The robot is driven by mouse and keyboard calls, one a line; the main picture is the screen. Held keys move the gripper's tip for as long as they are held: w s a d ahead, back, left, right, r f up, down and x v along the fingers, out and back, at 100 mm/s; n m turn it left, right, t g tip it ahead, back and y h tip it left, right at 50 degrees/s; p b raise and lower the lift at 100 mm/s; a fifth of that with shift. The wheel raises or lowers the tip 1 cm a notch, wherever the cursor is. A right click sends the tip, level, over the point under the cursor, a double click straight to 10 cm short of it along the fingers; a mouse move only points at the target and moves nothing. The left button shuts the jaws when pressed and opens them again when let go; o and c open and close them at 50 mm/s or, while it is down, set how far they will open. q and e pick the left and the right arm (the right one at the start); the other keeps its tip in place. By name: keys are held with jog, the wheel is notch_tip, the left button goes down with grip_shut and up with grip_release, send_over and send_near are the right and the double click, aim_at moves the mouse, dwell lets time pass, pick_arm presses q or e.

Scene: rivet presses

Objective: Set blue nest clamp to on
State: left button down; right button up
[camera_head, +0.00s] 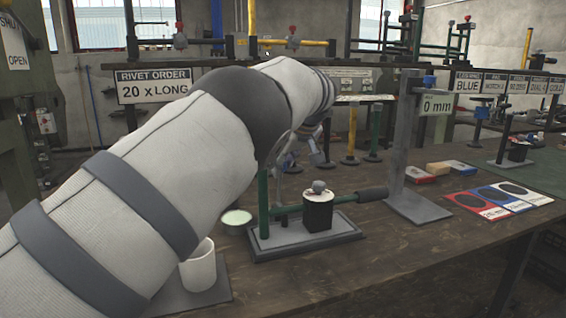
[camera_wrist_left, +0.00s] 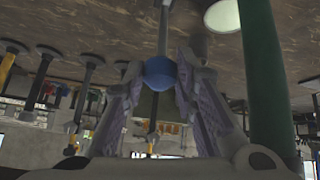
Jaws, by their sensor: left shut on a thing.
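My left arm crosses the head view from the lower left, and its gripper (camera_head: 300,155) is mostly hidden behind it, near the green post of the bench press. In the left wrist view my left gripper (camera_wrist_left: 160,80) has its two fingers on either side of a blue ball knob (camera_wrist_left: 159,73) on a thin grey rod, shut on it. The knob seems to be the blue nest clamp's handle; its base and whether it is on cannot be told. My right gripper is not in view.
A press with a green lever (camera_head: 370,194) stands on the wooden bench. A grey post with a "0 mm" sign (camera_head: 436,103) is to its right, with coloured cards (camera_head: 500,198) beyond. A white cup (camera_head: 198,266) stands at front left. The front right bench is clear.

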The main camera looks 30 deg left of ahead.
pick_arm(q)
jog(key=shift+s+d+f, duration=0.2)
jog(key=shift+f, duration=0.55)
jog(key=c, duration=1.5)
grip_release()
jog(key=shift+o, duration=1)
jog(key=shift+r, duration=0.3)
jog(key=shift+r, duration=0.1)
jog(key=v, duration=1.1)
jog(key=shift+d+r, duration=0.2)
jog(key=shift+r, duration=0.15)
